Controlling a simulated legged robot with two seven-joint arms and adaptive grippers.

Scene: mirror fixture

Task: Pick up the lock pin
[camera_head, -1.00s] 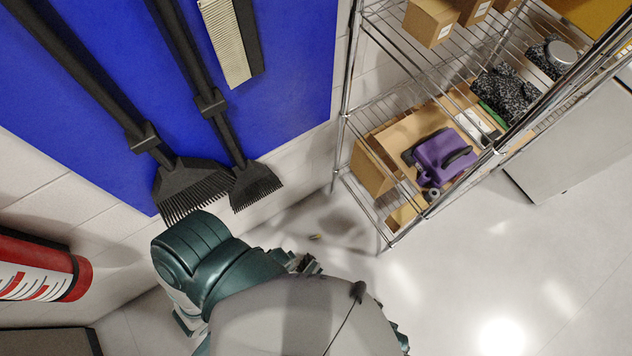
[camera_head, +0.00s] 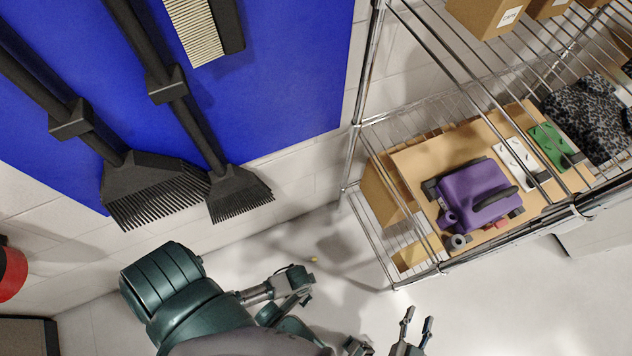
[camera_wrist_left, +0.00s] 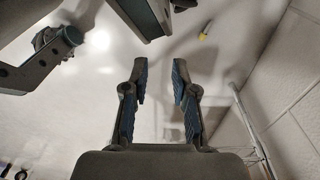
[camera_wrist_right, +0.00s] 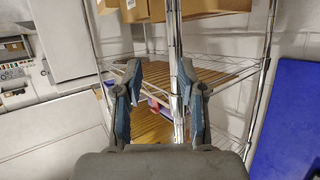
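A small yellow-tipped piece (camera_head: 313,259), which may be the lock pin, lies on the pale floor near the wall. It also shows in the left wrist view (camera_wrist_left: 205,31), at the upper right beyond my left fingertips. My left gripper (camera_wrist_left: 160,75) is open and empty, with a clear gap between its fingers. My right gripper (camera_head: 417,322) is open and empty at the bottom of the head view. In the right wrist view, its spread fingers (camera_wrist_right: 160,75) point toward the wire rack, apart from it.
A wire rack (camera_head: 357,125) holds a purple tool (camera_head: 478,196), a white plate (camera_head: 516,158), a green plate (camera_head: 550,142) and boxes (camera_head: 487,12). Black brushes (camera_head: 150,190) hang on a blue board (camera_head: 290,80). The floor below the rack is open.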

